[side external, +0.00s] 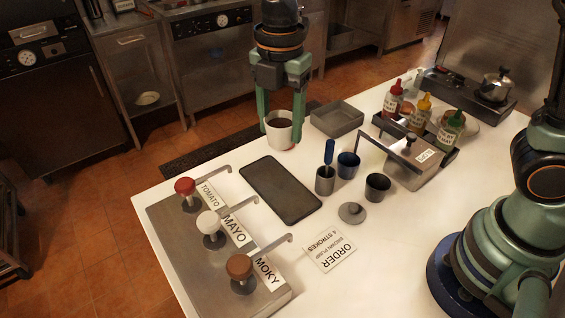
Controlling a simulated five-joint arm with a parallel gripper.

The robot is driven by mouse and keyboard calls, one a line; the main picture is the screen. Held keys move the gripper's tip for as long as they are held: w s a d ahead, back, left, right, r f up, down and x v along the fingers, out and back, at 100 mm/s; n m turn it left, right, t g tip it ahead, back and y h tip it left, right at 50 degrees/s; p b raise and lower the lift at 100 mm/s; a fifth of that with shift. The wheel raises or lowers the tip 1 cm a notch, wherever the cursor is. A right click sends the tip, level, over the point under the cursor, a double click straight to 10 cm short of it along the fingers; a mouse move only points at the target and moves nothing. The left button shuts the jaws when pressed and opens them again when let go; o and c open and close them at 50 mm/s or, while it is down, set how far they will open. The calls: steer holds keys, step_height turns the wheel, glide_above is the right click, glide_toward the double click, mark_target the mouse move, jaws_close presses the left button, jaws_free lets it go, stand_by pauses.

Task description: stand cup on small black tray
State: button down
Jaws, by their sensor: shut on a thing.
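The cup (279,136) is white with dark contents. It is upright at the far edge of the white table; I cannot tell whether its base touches the tabletop. My gripper (281,116) comes down from above with its two green fingers on either side of the cup, shut on it. The small black tray (281,189) lies flat and empty on the table, nearer the camera than the cup. Part of the cup's sides is hidden behind the fingers.
A grey open bin (337,118) stands right of the cup. Dark cups (377,186) and a grey lid (352,212) are right of the tray. The sauce pump station (218,250) is at left. Sauce bottles (423,113) stand behind. An order card (330,249) lies in front.

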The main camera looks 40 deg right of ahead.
steer(key=r, duration=0.2)
glide_above(278, 186)
steer(key=f, duration=0.1)
step_height(278, 186, down, 19)
steer(key=shift+f, duration=0.1)
steer(key=shift+f, duration=0.1)
steer(key=shift+c, duration=0.7)
jaws_free()
